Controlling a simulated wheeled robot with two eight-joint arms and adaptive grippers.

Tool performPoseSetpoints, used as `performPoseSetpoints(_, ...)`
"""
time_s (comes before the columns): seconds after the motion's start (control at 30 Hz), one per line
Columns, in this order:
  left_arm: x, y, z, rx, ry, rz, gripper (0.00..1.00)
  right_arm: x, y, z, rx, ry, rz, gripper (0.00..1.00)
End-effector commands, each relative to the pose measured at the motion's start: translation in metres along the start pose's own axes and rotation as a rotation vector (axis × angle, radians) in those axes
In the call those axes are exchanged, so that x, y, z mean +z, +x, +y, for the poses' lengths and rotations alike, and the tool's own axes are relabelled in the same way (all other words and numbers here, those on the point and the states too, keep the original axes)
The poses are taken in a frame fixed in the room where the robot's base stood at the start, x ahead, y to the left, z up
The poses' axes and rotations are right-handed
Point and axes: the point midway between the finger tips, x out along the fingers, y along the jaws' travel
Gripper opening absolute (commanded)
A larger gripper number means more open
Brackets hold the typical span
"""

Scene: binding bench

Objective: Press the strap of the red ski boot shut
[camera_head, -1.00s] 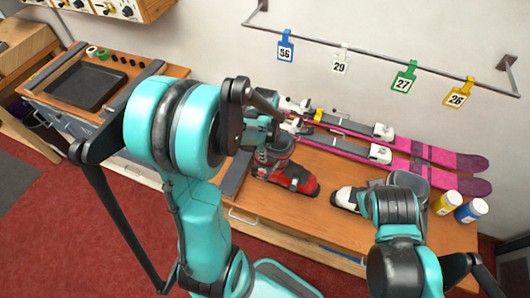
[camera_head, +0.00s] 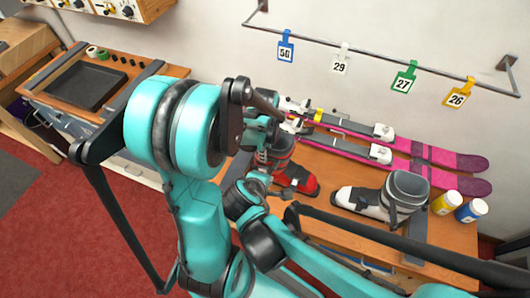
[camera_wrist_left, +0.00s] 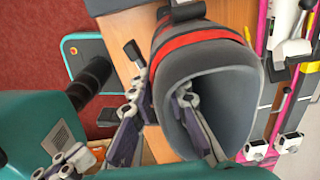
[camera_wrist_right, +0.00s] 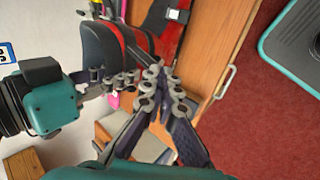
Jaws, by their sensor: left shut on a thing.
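The red ski boot (camera_head: 305,184) stands on the bench in the head view, partly hidden by my arms. Its grey cuff with red and black bands fills the left wrist view (camera_wrist_left: 205,60) and shows at the top of the right wrist view (camera_wrist_right: 100,48). My left gripper (camera_wrist_left: 160,100) is shut on the cuff wall, one finger inside the opening. My right gripper (camera_wrist_right: 162,78) has its fingertips together beside the cuff, with nothing clearly between them. A dark tab (camera_wrist_left: 134,53) sticks out from the cuff; I cannot tell whether it is the strap end.
A white and grey boot (camera_head: 370,200) stands to the right on the bench. Pink skis (camera_head: 420,165) lie behind. Yellow (camera_head: 446,202) and blue-white (camera_head: 471,210) bottles stand at the right end. A black tray (camera_head: 88,86) lies at far left.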

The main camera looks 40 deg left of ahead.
Motion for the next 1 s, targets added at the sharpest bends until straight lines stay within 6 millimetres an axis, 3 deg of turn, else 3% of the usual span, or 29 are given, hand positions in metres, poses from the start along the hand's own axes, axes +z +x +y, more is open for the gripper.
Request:
performPoseSetpoints(0.2, 0.0, 0.0, 0.0, 0.0, 0.0, 0.0, 0.0, 0.0, 0.032, 0.0, -0.001, 0.004, 0.0, 0.0)
performPoseSetpoints(0.43, 0.0, 0.0, 0.001, 0.004, 0.0, 0.001, 0.0, 0.0, 0.056, 0.0, -0.001, 0.004, 0.0, 0.0)
performPoseSetpoints(1.0, -0.001, 0.001, 0.002, 0.004, 0.0, 0.001, 0.0, 0.0, 0.063, 0.0, -0.001, 0.003, 0.001, 0.0)
